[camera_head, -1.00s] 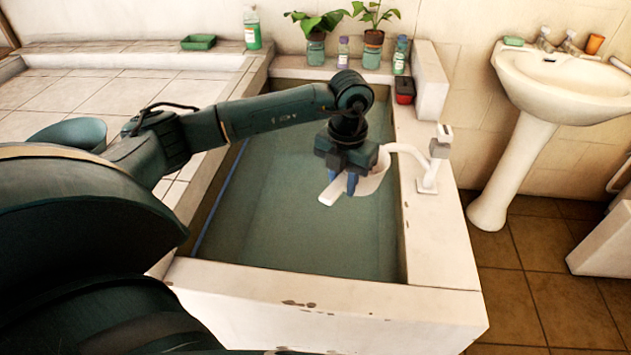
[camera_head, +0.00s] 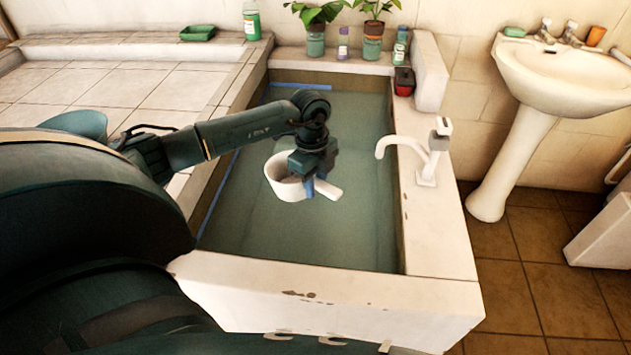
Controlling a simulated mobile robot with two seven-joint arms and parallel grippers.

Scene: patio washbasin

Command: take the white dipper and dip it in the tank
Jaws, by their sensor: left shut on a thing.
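The white dipper (camera_head: 284,182) is a round cup with a short flat handle (camera_head: 328,190) pointing right. My left gripper (camera_head: 312,186) has its blue fingers shut on the dipper, near where handle and cup meet, and the gripper body hides part of the cup. The dipper is over the middle of the tank (camera_head: 330,299), a white-walled basin filled with greenish water (camera_head: 340,235). I cannot tell whether the cup's bottom touches the water. My right gripper does not show.
A white faucet (camera_head: 428,152) stands on the tank's right wall. Potted plants (camera_head: 372,42), bottles and a red-black box (camera_head: 404,82) line the back ledge. A tiled counter (camera_head: 90,90) lies left, with a green soap dish (camera_head: 198,33). A pedestal sink (camera_head: 560,80) stands right.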

